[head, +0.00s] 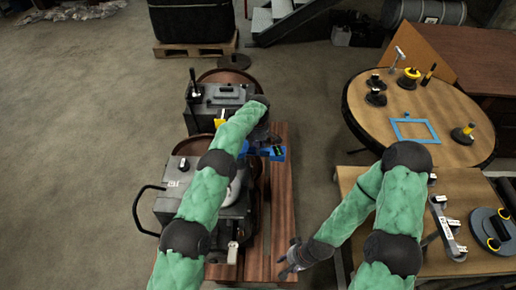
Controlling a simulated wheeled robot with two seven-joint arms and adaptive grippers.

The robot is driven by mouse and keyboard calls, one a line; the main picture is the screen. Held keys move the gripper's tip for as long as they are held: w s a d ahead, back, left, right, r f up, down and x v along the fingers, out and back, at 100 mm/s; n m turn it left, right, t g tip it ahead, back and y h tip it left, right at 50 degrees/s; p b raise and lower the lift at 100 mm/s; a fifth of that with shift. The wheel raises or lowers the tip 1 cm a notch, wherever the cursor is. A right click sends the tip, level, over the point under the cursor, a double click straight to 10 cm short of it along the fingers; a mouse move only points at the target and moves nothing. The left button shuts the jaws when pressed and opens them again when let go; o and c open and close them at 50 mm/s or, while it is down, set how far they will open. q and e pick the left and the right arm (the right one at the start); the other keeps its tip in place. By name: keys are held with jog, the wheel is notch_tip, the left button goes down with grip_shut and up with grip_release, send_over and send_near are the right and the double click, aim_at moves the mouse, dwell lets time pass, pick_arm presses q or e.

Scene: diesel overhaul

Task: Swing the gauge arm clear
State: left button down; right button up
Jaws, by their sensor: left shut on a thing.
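A blue gauge arm (278,154) with a small green display stands at the right side of the engine, above the brown wooden bench (283,205). My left gripper (272,140) is at its upper edge and is shut on it. The fingertips are partly hidden by my own wrist. My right gripper (283,267) is open and empty over the front end of the bench, well apart from the gauge arm.
Grey engine parts (172,205) with a black handle stand left of the bench, partly behind my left arm. A round wooden table (380,128) at the right holds several tools and a blue frame (416,121). A side table (468,187) holds more parts. The left floor is clear.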

pick_arm(q)
jog(key=shift+w+n, duration=0.35)
jog(key=shift+n, duration=0.15)
pick_arm(e)
jog(key=shift+w, duration=0.3)
pick_arm(q)
jog(key=c, duration=0.9)
grip_release()
jog(key=shift+c, duration=0.2)
notch_tip(320, 180, up, 12)
